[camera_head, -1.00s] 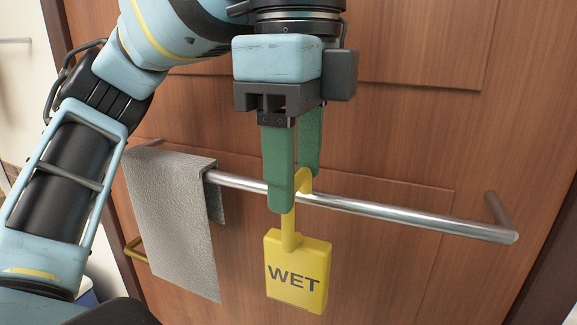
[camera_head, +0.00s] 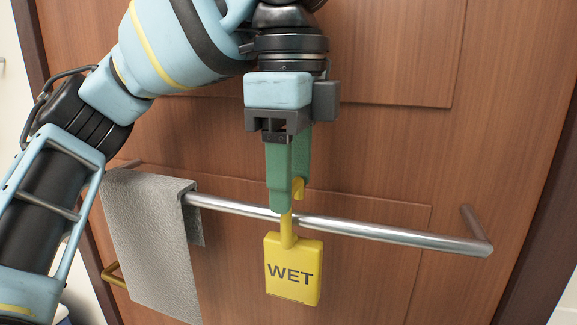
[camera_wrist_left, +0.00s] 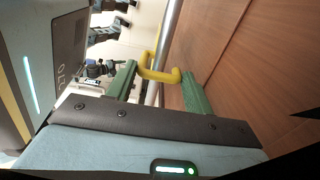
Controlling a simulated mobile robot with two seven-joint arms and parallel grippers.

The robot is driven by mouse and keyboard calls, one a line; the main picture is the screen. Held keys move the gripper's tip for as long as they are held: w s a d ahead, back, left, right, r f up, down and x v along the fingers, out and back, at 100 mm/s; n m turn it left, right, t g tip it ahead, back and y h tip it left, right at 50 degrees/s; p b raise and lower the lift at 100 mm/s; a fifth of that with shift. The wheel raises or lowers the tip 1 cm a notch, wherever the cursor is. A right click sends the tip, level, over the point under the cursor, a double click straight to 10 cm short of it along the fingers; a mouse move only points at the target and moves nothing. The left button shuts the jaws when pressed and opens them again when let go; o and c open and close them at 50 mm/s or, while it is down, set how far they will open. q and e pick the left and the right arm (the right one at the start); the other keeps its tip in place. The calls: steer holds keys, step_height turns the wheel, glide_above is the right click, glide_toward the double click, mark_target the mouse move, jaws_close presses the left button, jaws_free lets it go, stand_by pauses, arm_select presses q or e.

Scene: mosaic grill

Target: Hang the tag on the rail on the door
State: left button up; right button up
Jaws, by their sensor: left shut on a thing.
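The yellow tag (camera_head: 292,270), marked WET, hangs upright below my left gripper (camera_head: 291,205). The gripper's green fingers are shut on the tag's hook (camera_head: 299,188), which also shows between the fingers in the left wrist view (camera_wrist_left: 158,72). The metal rail (camera_head: 375,233) runs across the brown door (camera_head: 370,145). The tag's stem passes in front of the rail, and the hook's bend is above rail height. The fingers hide part of the hook, so I cannot tell whether it touches the rail. My right gripper is not in view.
A grey towel (camera_head: 150,235) hangs over the left end of the rail. A brass handle (camera_head: 113,273) is at the door's lower left. The rail to the right of the tag is bare up to its end bracket (camera_head: 476,222).

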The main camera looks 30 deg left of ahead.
arm_select(q)
steer(key=shift+f, duration=0.85)
